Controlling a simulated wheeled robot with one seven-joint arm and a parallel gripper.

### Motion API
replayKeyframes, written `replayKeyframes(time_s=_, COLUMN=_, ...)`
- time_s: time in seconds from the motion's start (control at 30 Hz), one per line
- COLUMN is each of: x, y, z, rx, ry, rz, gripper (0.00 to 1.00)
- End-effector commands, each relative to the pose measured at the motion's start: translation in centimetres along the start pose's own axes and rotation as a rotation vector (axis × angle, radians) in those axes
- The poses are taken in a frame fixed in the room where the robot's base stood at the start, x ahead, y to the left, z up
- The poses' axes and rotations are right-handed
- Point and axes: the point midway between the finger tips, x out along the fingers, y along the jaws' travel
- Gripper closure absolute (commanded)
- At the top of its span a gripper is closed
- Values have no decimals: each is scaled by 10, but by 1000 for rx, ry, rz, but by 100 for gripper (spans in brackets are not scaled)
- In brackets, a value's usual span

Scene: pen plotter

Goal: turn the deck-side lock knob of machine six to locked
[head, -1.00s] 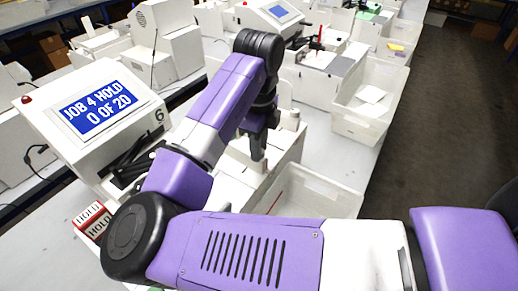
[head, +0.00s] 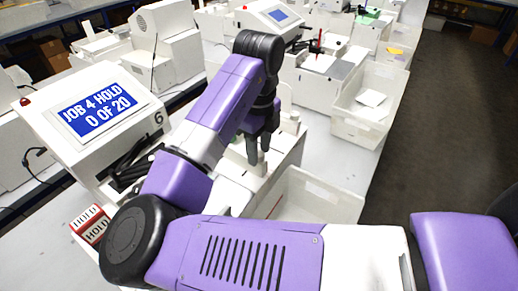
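Machine six (head: 125,95) is a white plotter at left. Its tilted screen (head: 90,105) reads "JOB 4 HOLD 0 OF 20", and a 6 is printed beside it. My gripper (head: 259,160) points down over the machine's white deck, near its right side. Two grey fingers show side by side with a narrow gap. The lock knob cannot be made out; my gripper and arm cover part of the deck. I cannot tell whether the fingers touch or hold anything.
Red-and-white HOLD blocks (head: 90,222) lie at the machine's front left. An open white bin (head: 325,190) stands right of the deck. Another bin (head: 372,115) with paper and a second plotter (head: 268,20) stand behind. My arm crosses the foreground.

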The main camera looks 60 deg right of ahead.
Motion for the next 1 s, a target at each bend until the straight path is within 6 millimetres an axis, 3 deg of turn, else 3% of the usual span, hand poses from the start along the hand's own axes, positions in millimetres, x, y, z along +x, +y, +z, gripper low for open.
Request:
replayKeyframes(time_s=0.4, x=-3, y=0, z=0, rx=-1, ry=0, rz=2, gripper=52)
replayKeyframes(time_s=0.8, x=-63, y=0, z=1, rx=-1, ry=-3, rz=2, gripper=52)
replayKeyframes(time_s=1.0, x=-76, y=0, z=0, rx=0, ry=0, rz=2, gripper=52)
